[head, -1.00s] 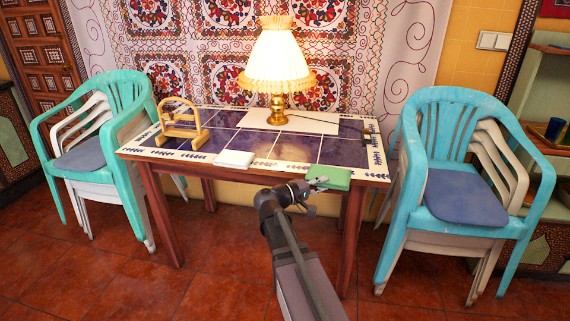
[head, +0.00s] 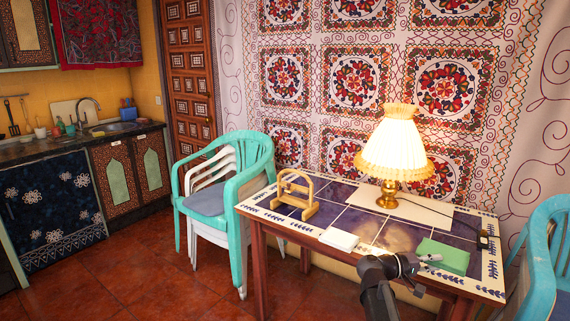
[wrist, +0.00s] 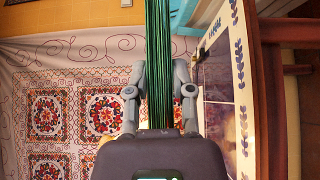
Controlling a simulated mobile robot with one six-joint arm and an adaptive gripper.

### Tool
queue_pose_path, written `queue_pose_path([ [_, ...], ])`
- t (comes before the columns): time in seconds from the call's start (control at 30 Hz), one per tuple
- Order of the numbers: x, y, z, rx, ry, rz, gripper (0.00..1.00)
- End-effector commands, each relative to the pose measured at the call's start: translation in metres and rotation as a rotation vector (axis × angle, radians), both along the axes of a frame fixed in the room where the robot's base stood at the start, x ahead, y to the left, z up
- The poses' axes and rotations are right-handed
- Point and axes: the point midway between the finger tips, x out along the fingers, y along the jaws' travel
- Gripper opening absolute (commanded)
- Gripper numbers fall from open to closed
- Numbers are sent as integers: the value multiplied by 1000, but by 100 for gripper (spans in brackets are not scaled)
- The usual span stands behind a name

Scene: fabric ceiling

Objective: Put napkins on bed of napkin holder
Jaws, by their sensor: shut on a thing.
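The green napkin stack (head: 447,258) is at the front right of the table in the head view. My gripper (head: 428,263) is at its left side. In the wrist view, the fingers of my gripper (wrist: 159,88) are shut on both faces of the green stack (wrist: 158,35), whose layered edges show. I cannot tell whether the stack is clear of the tabletop. The wooden napkin holder (head: 296,192), with an arched frame on a base, stands at the table's left end, well apart from my gripper. A flat white stack (head: 338,239) lies at the front edge between them.
A lit lamp (head: 393,150) stands at the back of the tiled table (head: 345,218) on a white sheet (head: 418,208). Turquoise chairs stand at the left (head: 250,165) and right (head: 540,270). A dark cable runs toward the right edge.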

Motion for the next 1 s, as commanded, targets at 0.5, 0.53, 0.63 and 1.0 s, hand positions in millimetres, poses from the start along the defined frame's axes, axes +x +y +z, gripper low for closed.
queue_pose_path([
  [0.5, 0, 0, 81, 0, 0, 0, 0],
  [0.53, 0, 0, 85, 0, 0, 0, 0],
  [0.63, 0, 0, 99, 0, 0, 0, 0],
  [1.0, 0, 0, 141, 0, 0, 0, 0],
])
